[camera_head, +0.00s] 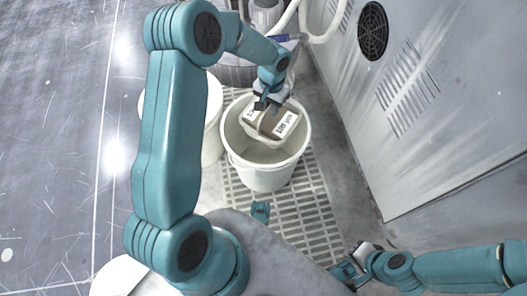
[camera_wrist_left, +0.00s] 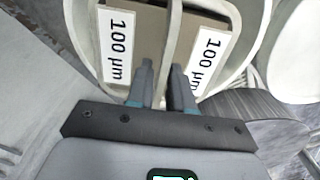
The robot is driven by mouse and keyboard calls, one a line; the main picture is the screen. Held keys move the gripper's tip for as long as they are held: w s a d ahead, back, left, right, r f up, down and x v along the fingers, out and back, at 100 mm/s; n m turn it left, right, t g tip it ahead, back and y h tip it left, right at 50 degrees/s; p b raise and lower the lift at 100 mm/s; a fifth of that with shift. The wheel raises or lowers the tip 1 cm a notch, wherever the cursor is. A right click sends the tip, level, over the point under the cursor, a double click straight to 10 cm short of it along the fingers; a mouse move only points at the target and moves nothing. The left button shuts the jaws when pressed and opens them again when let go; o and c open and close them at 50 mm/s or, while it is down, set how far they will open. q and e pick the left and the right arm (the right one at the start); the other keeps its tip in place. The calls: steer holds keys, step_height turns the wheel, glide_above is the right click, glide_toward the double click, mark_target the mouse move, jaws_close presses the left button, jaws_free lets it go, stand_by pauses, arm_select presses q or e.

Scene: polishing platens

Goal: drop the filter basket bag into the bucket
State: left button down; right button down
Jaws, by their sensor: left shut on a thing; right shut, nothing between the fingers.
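The filter basket bag (camera_head: 263,119) is a brownish block with white labels reading "100 µm" in a pale frame. In the head view it sits within the mouth of the white bucket (camera_head: 262,176); I cannot tell whether it touches the bucket. My left gripper (camera_head: 268,103) is above it, shut on its pale handle strap. In the left wrist view the bag (camera_wrist_left: 165,40) lies beyond the fingertips (camera_wrist_left: 163,75), with the strap between them. My right gripper (camera_head: 345,272) is shut and empty at the lower right, away from the bucket.
Another white bucket (camera_head: 212,120) stands just left. A metal cylindrical unit (camera_head: 235,72) with white hoses is behind. A grey cabinet (camera_head: 430,110) with vents rises at the right. The bucket stands on a slotted floor grate (camera_head: 300,215). Open floor lies at the left.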

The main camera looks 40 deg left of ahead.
arm_select(q)
steer(key=c, duration=0.9)
jaws_free()
steer(key=shift+r, duration=0.1)
step_height(320, 180, up, 16)
steer(key=p, duration=0.5)
steer(key=shift+r+p, duration=0.1)
steer(key=shift+p, duration=0.25)
